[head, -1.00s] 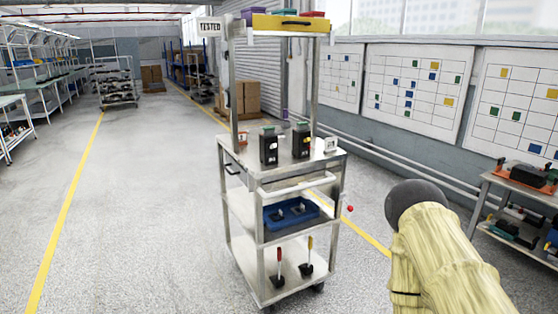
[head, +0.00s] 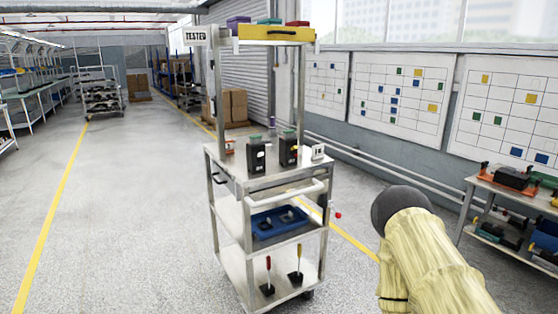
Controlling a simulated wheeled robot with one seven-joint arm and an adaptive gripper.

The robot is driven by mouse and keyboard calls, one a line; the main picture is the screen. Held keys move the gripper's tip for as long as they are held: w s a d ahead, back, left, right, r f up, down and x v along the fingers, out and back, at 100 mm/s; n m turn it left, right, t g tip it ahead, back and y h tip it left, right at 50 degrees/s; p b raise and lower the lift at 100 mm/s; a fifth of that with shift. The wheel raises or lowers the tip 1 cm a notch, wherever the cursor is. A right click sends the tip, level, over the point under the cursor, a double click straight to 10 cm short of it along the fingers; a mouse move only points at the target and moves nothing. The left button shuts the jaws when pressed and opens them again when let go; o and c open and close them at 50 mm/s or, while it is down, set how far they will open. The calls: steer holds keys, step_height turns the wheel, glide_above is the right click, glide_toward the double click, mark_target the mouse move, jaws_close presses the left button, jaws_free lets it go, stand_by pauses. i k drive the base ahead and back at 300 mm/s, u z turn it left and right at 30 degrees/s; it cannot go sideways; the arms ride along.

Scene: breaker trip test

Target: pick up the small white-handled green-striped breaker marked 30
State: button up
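Two small black breakers with green on top stand upright on the top shelf of a metal cart (head: 222,160). The left breaker (head: 257,157) shows pale marks on its front. The right breaker (head: 289,151) shows pale and orange specks. Their numbers, stripes and handle colours are too small to read, so I cannot tell which is marked 30. My gripper does not show. Only part of my arm, in a cream sleeve with a dark rounded end, shows at the lower right, apart from the cart.
A blue bin (head: 279,223) sits on the cart's middle shelf, and two levers stand on the bottom shelf. A yellow tray (head: 276,34) and a TESTED sign (head: 195,36) are above. A loaded bench (head: 480,182) is at right. Open floor (head: 130,210) lies left.

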mark_target(256, 165)
steer(key=z, duration=0.45)
steer(key=k, duration=0.55)
steer(key=z, duration=0.55)
steer(key=i, duration=1.45)
steer(key=u, duration=1.4)
steer(key=i, duration=0.45)
steer(key=u, duration=0.5)
